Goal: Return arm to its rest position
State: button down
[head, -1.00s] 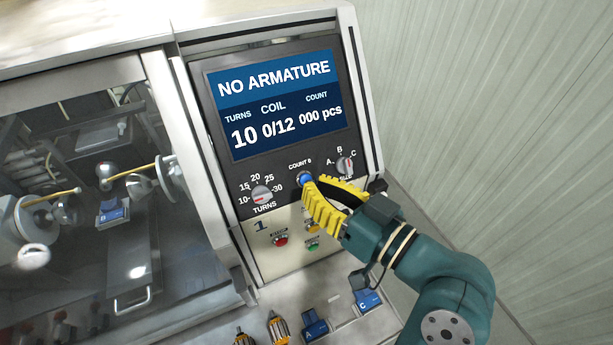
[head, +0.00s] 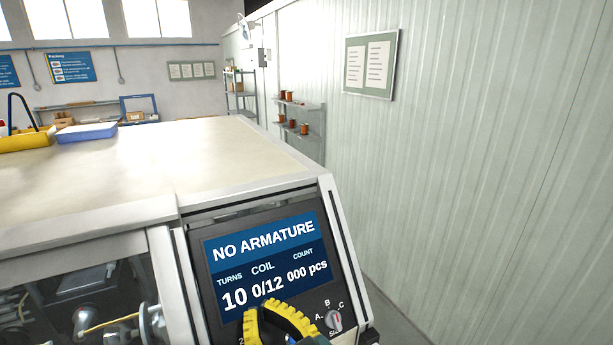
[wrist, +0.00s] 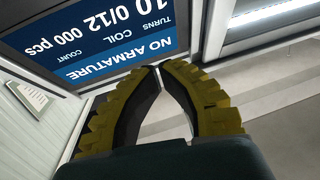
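My gripper (head: 266,310) has yellow ribbed fingers and is at the bottom of the head view, in front of the lower edge of the machine's display (head: 264,262). In the wrist view my gripper (wrist: 158,66) has its fingertips together with nothing between them. The display reads NO ARMATURE, turns 10, coil 0/12, count 000 pcs. It also shows upside down in the wrist view (wrist: 85,42). The size selector knob (head: 333,319) is right of my gripper. The count button and turns dial are hidden or out of frame. Most of my arm is below the frame.
The winding machine's flat top (head: 150,165) stretches behind the display. A yellow tray (head: 25,140) and a blue tray (head: 88,132) are at its far left. A corrugated wall (head: 480,190) stands at the right. Shelves with copper-coloured spools (head: 304,129) are farther back.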

jog(key=s+d+r+m+t+h, duration=0.7)
jog(key=s+d+r+t+h, duration=0.1)
jog(key=d+r+h, duration=0.3)
notch_tip(320, 180, up, 3)
jog(key=shift+s+d+f+p, duration=0.15)
jog(key=shift+s+d+p, duration=0.15)
jog(key=shift+d, duration=0.5)
